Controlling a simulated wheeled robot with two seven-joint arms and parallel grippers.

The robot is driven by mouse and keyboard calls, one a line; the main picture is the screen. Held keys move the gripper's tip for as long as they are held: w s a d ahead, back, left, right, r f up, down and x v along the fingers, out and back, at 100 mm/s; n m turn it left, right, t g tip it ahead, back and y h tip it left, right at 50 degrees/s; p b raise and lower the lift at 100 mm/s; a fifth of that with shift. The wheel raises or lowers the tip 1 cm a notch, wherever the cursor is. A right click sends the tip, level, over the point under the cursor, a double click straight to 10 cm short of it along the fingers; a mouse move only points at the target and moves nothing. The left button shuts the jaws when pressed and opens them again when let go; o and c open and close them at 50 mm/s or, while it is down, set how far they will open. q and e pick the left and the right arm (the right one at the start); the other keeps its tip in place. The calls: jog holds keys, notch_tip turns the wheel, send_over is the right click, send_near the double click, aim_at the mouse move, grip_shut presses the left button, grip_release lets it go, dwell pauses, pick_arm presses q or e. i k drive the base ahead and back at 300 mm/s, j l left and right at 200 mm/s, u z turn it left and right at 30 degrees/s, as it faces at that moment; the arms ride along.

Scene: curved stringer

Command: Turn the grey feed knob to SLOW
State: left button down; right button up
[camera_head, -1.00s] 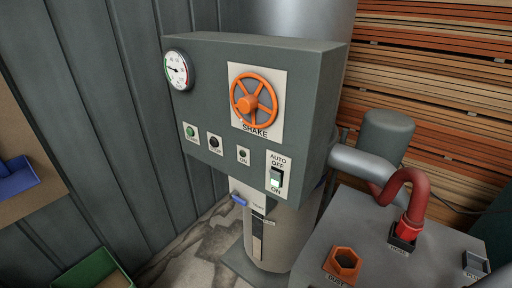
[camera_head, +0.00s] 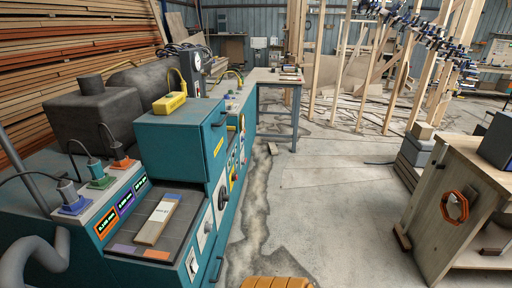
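A teal machine (camera_head: 172,140) stands at the left in the head view. Its right-hand side carries white plates with dials or knobs, seen at a steep angle. One pale plate with a dark round part (camera_head: 207,224) is on the near side panel, and another plate (camera_head: 192,262) is below it. I cannot tell which one is the grey feed knob, and the word SLOW cannot be read. Neither of my grippers shows.
A pale wooden piece (camera_head: 158,218) lies on the machine's dark top. A yellow box (camera_head: 169,103) sits on the cabinet. A grey table (camera_head: 275,78) stands beyond. A wooden bench (camera_head: 462,200) is at the right. The concrete floor (camera_head: 325,205) between is mostly clear.

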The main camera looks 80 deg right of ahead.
aim_at(208, 226)
jog(key=z, duration=1.95)
